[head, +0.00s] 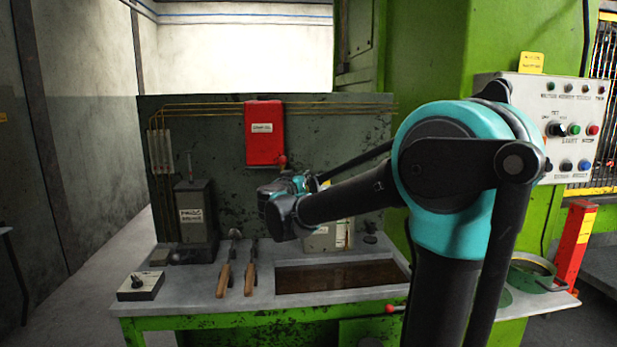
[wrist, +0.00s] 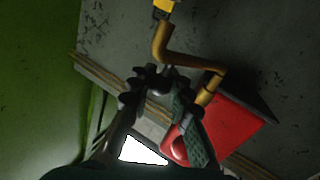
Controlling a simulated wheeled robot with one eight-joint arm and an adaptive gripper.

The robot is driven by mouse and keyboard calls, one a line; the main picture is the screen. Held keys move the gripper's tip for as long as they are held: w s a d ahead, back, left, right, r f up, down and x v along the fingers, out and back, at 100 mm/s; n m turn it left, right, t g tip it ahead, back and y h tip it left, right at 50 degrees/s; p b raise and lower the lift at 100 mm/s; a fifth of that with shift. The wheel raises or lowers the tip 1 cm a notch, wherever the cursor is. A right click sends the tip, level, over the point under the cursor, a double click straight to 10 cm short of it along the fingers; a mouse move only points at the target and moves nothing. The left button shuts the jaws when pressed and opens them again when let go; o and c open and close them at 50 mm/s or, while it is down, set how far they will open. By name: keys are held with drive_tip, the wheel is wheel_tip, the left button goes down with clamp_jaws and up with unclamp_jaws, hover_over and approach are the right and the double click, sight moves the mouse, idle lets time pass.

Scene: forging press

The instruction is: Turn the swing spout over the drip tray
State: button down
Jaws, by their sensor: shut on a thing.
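The swing spout (wrist: 185,60) is a bent brass-coloured pipe in the wrist view, with a yellow piece at its upper end. My gripper (wrist: 155,84) has its dark, ribbed fingers at the spout's bend and is shut on it; the exact contact is partly hidden by the fingers. In the head view my gripper is by the back panel, below the red box, mostly hidden behind my wrist, and the spout is hardly visible. The drip tray (head: 343,291) looks like the sunken rectangular basin with brown liquid in the bench top, below and right of my wrist.
A grey unit (head: 196,215), two wooden-handled tools (head: 236,272) and a switch box (head: 141,287) occupy the bench's left.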

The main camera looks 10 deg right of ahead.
drive_tip(key=s+a+m+g+h, duration=0.1)
drive_tip(key=a+m+g+h, duration=0.5)
drive_tip(key=h, duration=0.2)
drive_tip(key=shift+s+m+g, duration=0.4)
drive_tip(key=shift+a, duration=0.1)
drive_tip(key=c, duration=1.4)
unclamp_jaws()
drive_tip(key=shift+o, duration=0.2)
drive_tip(key=shift+a, duration=0.1)
drive_tip(key=v, duration=1.2)
